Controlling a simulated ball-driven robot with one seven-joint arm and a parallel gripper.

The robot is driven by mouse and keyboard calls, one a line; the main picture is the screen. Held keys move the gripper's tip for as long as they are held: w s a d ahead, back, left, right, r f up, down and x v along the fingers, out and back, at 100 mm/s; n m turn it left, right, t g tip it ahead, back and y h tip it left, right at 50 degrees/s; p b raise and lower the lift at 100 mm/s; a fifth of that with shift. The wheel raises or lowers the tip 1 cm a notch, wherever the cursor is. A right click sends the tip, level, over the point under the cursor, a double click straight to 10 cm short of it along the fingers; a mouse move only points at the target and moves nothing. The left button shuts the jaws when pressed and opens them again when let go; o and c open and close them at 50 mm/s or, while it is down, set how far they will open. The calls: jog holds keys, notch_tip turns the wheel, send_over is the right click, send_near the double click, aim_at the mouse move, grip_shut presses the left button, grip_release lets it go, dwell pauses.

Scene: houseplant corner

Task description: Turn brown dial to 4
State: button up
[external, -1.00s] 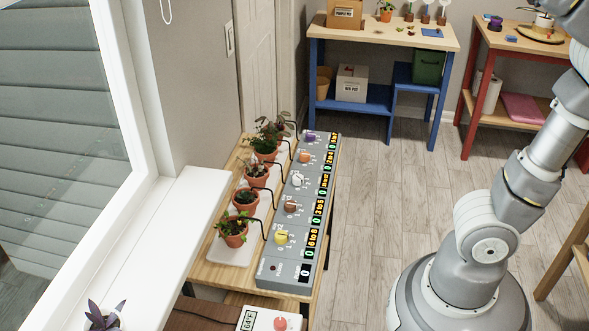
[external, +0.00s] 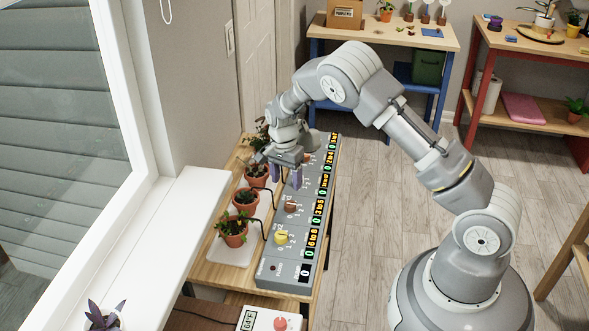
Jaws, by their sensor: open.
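The brown dial (external: 290,206) sits on the long grey control panel (external: 267,262), between the yellow dial (external: 281,237) and the spot under my gripper. A green 0 shows on the display beside it; its printed numbers are too small to read surely. My gripper (external: 284,178) points down over the panel, beyond the brown dial in the picture, with its purple-grey fingers apart and nothing seen between them. It hides the white dial. An orange-brown dial (external: 307,159) is partly visible behind my gripper.
Potted plants (external: 232,232) stand in a row on a white tray (external: 229,255) left of the panel, with thin black tubes rising between. The white window sill (external: 150,250) is further left. The floor (external: 365,200) right of the panel is clear.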

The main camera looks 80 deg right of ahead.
aim_at(290, 204)
jog(key=shift+s+d+f, duration=0.1)
jog(key=shift+s+f, duration=0.2)
jog(key=shift+f, duration=0.25)
notch_tip(290, 204, down, 7)
jog(key=b, duration=0.2)
jog(key=shift+s+f+b, duration=0.15)
jog(key=shift+f+b, duration=0.05)
jog(key=shift+b, duration=0.15)
jog(key=shift+r, duration=0.1)
jog(key=c, duration=1.1)
